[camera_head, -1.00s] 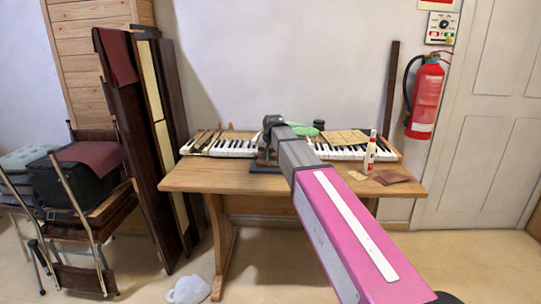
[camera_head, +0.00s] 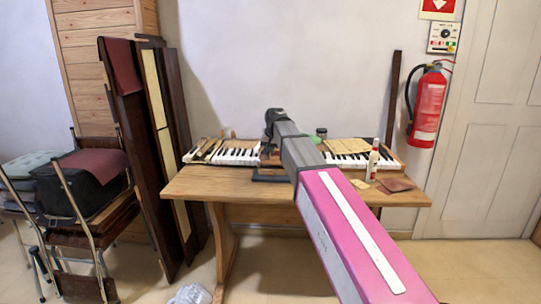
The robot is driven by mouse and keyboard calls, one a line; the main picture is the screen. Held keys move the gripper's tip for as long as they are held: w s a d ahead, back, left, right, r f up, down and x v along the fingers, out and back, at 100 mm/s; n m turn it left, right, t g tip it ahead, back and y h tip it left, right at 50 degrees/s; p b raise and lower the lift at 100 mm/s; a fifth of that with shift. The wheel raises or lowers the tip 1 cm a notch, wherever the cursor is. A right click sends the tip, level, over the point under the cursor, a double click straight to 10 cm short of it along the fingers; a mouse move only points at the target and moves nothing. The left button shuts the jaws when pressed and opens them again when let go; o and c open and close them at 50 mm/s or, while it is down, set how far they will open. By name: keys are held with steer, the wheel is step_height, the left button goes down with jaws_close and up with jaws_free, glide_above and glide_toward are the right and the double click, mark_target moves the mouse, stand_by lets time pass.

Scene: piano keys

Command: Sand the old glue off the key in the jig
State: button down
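My pink and grey arm reaches over the wooden table (camera_head: 195,185). Its dark end (camera_head: 275,122) is above the middle of the table, between two runs of piano keys. My gripper's fingers cannot be made out, so I cannot tell whether they are open or hold anything. A dark flat base (camera_head: 268,175), perhaps the jig, shows under the arm's end; most of it is hidden, and no key can be made out in it. A reddish-brown sheet (camera_head: 397,185), perhaps sandpaper, lies at the table's right. A small tan piece (camera_head: 360,184) lies left of it.
A white bottle with a red tip (camera_head: 373,160) stands near the right keys (camera_head: 346,158). The left keys (camera_head: 236,156) lie at the back. A small dark jar (camera_head: 321,133) stands behind. Stacked chairs (camera_head: 85,215) and leaning boards (camera_head: 150,150) are left of the table.

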steer(key=shift+r, duration=1.5)
steer(key=shift+w, duration=0.1)
